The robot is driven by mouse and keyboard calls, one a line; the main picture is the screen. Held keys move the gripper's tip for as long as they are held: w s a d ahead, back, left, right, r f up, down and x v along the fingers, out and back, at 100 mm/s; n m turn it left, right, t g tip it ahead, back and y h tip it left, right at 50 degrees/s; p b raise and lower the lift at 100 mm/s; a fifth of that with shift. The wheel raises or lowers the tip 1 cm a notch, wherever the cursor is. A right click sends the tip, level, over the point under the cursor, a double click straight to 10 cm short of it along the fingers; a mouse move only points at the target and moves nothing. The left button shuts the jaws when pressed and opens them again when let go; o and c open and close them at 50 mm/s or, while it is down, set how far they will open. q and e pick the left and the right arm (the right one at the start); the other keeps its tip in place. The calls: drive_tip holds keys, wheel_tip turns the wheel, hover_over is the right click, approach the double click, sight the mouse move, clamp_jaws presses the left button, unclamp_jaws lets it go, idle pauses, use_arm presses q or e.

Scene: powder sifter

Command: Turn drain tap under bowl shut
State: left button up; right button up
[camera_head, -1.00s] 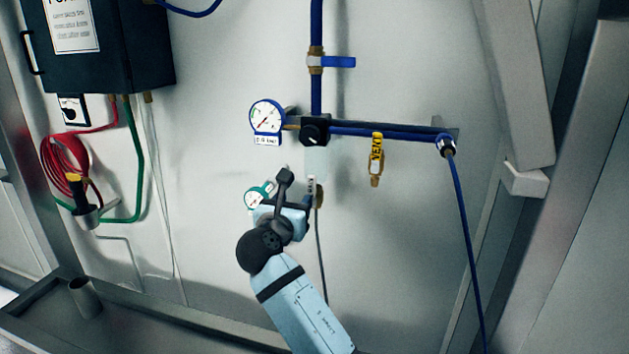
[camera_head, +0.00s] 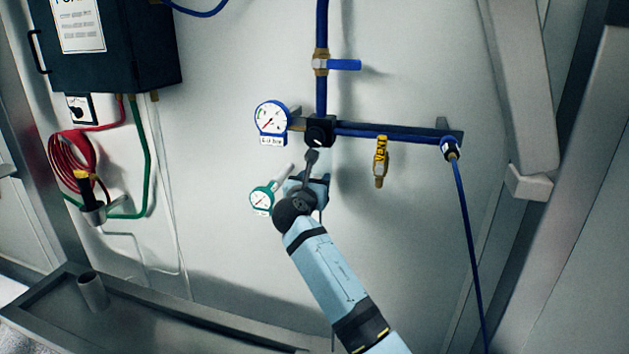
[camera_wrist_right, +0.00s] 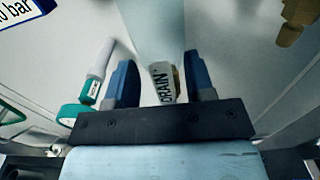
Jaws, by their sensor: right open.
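The drain tap (camera_wrist_right: 161,88), a pale piece with a DRAIN label, shows in the right wrist view below the translucent pale-blue bowl (camera_wrist_right: 156,30). My right gripper (camera_wrist_right: 160,70) is open, with one blue finger on each side of the tap. Whether either finger touches it I cannot tell. In the head view my right gripper (camera_head: 312,188) is in front of the wall, below the black regulator knob (camera_head: 319,131), and hides the tap and most of the bowl. My left gripper is not in view.
A green-rimmed gauge (camera_head: 261,199) on a pale stem is close on the gripper's left. A blue-rimmed gauge (camera_head: 271,118) is above. A brass vent valve (camera_head: 381,160) with a yellow tag hangs to the right. A dark tray (camera_head: 150,325) lies below.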

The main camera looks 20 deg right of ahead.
clamp_jaws()
